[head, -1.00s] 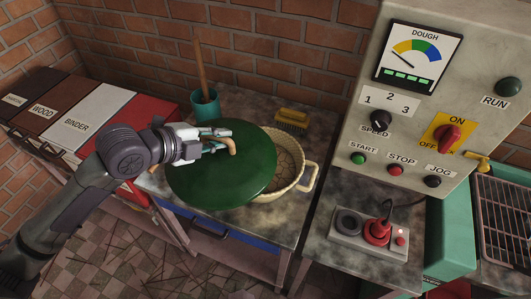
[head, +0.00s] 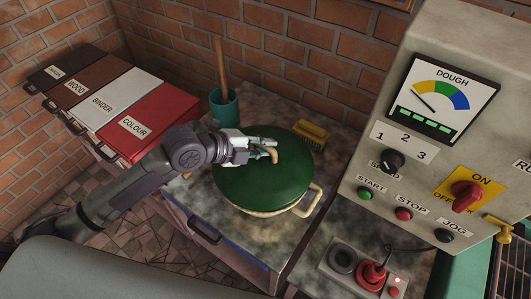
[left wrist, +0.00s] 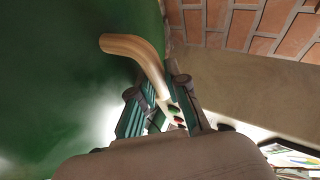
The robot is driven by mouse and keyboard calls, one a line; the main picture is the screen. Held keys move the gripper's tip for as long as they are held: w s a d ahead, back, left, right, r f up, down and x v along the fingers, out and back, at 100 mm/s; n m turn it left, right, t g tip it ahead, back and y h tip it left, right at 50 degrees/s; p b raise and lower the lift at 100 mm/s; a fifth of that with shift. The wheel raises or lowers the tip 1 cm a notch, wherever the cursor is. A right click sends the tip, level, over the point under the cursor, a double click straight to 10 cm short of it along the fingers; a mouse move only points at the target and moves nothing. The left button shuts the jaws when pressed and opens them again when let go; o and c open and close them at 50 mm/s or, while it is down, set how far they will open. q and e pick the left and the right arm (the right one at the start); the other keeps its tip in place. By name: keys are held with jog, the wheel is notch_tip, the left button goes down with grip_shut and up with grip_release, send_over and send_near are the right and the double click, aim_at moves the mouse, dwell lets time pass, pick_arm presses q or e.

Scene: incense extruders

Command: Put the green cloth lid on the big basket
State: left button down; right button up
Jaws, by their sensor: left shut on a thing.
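The round green lid (head: 262,185) covers the top of the big basket (head: 300,208) in the head view. The basket is cream, and only its lower rim and a handle at the right show below the lid. My left gripper (head: 268,151) is shut on the lid's curved tan handle. In the left wrist view the handle (left wrist: 135,47) sits between the fingers, with the green lid (left wrist: 60,80) filling the left side. Whether the lid rests fully on the rim all round is hidden. My right gripper is not in view.
A teal pot (head: 223,105) with a wooden stick stands behind the lid. A yellow brush (head: 311,132) lies at the back right. Labelled boxes (head: 135,125) stand left. The control panel (head: 430,130) and a switch box (head: 362,272) are at the right.

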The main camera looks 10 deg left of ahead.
pick_arm(q)
jog(key=f, duration=0.2)
jog(key=shift+w+d+f, duration=0.15)
jog(key=shift+d+f, duration=0.05)
jog(key=shift+f, duration=0.1)
jog(key=shift+f+p, duration=0.3)
jog(key=shift+f, duration=0.3)
jog(key=c, duration=1.2)
grip_release()
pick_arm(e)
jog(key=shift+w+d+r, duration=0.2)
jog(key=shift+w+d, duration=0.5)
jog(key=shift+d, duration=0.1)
pick_arm(q)
jog(key=shift+r, duration=0.15)
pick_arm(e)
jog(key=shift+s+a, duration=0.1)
